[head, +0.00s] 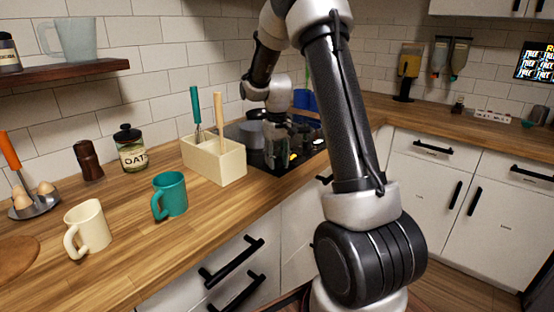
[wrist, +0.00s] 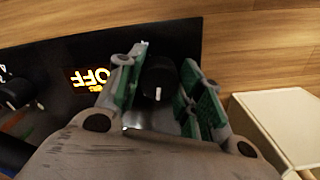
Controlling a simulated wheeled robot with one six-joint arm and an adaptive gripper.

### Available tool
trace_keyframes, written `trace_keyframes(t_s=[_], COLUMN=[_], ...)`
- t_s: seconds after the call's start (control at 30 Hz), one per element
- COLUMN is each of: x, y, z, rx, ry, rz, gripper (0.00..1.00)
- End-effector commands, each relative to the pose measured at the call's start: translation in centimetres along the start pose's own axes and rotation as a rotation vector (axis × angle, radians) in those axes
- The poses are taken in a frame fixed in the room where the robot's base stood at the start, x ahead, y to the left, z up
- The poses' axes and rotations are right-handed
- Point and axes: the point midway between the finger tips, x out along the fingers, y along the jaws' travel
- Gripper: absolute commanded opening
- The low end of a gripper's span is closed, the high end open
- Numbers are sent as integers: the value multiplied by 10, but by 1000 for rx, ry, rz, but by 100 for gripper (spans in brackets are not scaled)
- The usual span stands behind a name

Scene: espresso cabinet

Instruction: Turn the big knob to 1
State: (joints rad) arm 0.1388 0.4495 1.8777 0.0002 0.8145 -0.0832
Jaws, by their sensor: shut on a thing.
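In the wrist view a round black knob (wrist: 159,76) with a white pointer mark sits on a black panel (wrist: 172,38). The mark points toward the bottom of the picture. My gripper (wrist: 162,82) is shut on this knob, with a green-padded finger on each side. A lit yellow display (wrist: 90,77) beside it reads OFF, upside down. A second dark knob (wrist: 14,90) with a white mark is at the left edge. In the head view my gripper is at the black cooktop (head: 258,159), and the held knob is hidden there.
A cream utensil box (head: 215,163) stands close beside the cooktop; a pale box also shows at the wrist view's right (wrist: 280,125). A teal mug (head: 171,194) and a cream mug (head: 88,226) stand on the wooden counter. A pot (head: 252,132) is behind my gripper.

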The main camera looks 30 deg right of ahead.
Motion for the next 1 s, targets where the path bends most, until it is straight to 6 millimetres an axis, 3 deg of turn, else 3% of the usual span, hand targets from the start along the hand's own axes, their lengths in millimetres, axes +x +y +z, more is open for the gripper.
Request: trace_keyframes(t_s=[0.5, 1.0], x=[0, 0], y=[-1, -1], z=[0, -1], rx=[374, 492], ry=[1, 1], rz=[0, 0], gripper=[13, 13])
